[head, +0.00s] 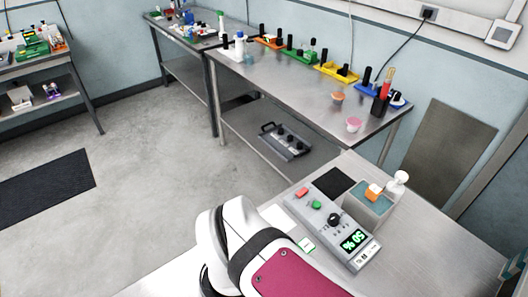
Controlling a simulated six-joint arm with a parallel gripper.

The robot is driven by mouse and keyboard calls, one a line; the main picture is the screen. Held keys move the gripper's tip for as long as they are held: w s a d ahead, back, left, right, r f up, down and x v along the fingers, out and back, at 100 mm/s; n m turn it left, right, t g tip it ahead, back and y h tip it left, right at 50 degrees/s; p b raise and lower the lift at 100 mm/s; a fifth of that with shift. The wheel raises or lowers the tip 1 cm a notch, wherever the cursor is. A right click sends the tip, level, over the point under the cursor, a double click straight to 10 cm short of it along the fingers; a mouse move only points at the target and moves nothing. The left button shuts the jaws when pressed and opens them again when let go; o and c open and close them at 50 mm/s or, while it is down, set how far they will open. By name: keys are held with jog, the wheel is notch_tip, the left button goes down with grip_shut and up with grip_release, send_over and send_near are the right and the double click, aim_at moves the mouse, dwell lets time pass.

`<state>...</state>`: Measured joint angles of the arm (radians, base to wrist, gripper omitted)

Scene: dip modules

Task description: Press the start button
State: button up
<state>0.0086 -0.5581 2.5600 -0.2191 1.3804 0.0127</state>
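A grey control box (343,237) lies on the near metal table at the lower right. A green button (316,204) and a red button (302,192) sit at its far left end. Any labels on them are too small to read, so I cannot tell by text which is the start button. A black knob (335,219) and a green-lit display reading 50 % (354,242) are on the same box. Nothing touches the buttons. My white and magenta arm is left of the box in the foreground; its gripper fingers do not show.
A grey container with a teal top (371,204) stands behind the box, with an orange item (373,192) and a white figure-like item (398,183). A black pad (333,181) lies near the box. A second table (262,73) behind holds several coloured trays.

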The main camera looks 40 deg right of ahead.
grip_shut()
dwell(0.6)
jog(key=shift+w, duration=0.1)
dwell(0.7)
